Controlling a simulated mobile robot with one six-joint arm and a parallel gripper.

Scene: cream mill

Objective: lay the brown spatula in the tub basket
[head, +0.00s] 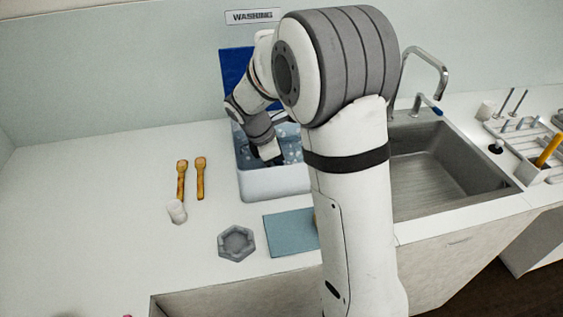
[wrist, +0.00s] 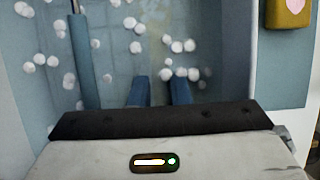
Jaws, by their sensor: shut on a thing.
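The white tub (head: 277,181) stands on the counter under the washing sign, with blue-tinted water and white suds in it. My gripper (head: 274,158) reaches down into it. In the wrist view my gripper's (wrist: 159,92) two blue fingertips point down into the tub, a small gap apart. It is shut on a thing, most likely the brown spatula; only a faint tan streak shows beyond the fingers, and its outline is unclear. A blue bar (wrist: 84,60) runs along the left inside the tub; I cannot tell if it belongs to the basket.
A grey hexagonal dish (head: 236,243) and a blue mat (head: 290,233) lie in front. A brown block (wrist: 289,11) with a pink heart is on the mat. The sink (head: 440,170) is right.

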